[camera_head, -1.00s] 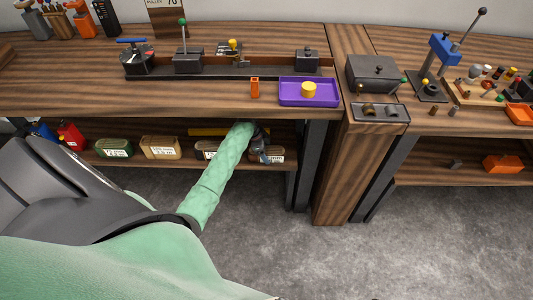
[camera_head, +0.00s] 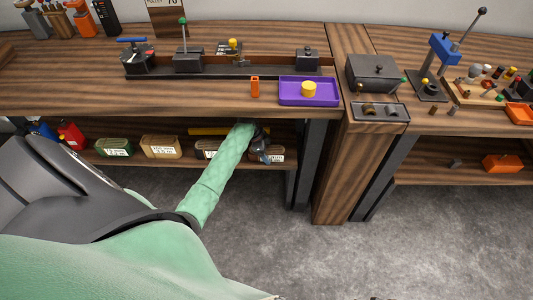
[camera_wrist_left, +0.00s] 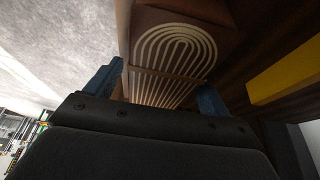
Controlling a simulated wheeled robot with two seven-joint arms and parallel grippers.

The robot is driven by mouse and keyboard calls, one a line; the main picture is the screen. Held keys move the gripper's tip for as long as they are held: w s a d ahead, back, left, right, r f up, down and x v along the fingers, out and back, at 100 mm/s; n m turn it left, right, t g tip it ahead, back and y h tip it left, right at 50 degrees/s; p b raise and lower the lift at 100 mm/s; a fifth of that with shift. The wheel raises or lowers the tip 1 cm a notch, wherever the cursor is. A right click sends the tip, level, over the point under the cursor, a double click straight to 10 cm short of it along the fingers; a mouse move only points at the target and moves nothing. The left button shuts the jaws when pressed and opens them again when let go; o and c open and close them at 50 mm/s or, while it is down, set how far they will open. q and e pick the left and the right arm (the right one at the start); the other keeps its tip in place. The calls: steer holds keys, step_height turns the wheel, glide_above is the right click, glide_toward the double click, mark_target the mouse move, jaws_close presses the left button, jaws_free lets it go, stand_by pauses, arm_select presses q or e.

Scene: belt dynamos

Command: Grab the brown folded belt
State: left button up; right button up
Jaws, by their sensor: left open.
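A brown folded belt (camera_wrist_left: 178,48) with cream looped edges fills the space ahead of my left gripper in the left wrist view. My left gripper (camera_wrist_left: 158,90) is open, with one blue finger on each side of the belt's near end. In the head view my left gripper (camera_head: 261,150) is at the lower shelf under the left bench, by a labelled belt pack (camera_head: 277,154), partly hidden by it. Whether the fingers touch the belt cannot be told. My right gripper is not in view.
A green belt pack (camera_head: 114,147), a tan one (camera_head: 161,147) and another pack (camera_head: 206,149) share the lower shelf (camera_head: 140,163). A yellow bar (camera_head: 205,131) lies behind. The bench top overhangs the shelf. A dark bench leg (camera_head: 308,165) stands right of my gripper.

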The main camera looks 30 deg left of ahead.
arm_select(q)
steer(key=c, duration=1.4)
steer(key=shift+c, duration=0.4)
steer(key=shift+r, duration=0.15)
